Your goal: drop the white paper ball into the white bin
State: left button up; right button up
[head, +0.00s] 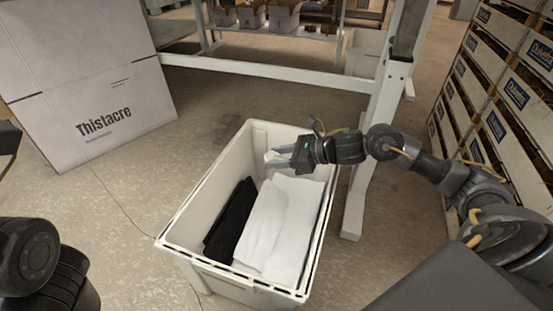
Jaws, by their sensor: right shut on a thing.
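The white bin (167,241) stands on the floor in the middle of the head view, its top open. My right gripper (275,158) reaches in from the right over the far part of the bin. It is shut on a small white paper ball (271,155), which is partly hidden between the fingers. The ball is above the white and black items in the bin. At the lower left only dark parts of my left arm show; my left gripper is not in view.
A black folded item (230,222) and white sheets (283,228) lie in the bin. A large Thistacre box (98,95) stands at the upper left. A white table leg (357,200) rises just right of the bin. Stacked crates (500,85) line the right side. A thin cable crosses the floor.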

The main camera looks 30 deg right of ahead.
jog(key=shift+f+b, duration=0.4)
jog(key=shift+f, duration=0.25)
notch_tip(320, 180, down, 5)
jog(key=b, duration=0.2)
jog(key=shift+r+b, duration=0.15)
jog(key=shift+b, duration=0.25)
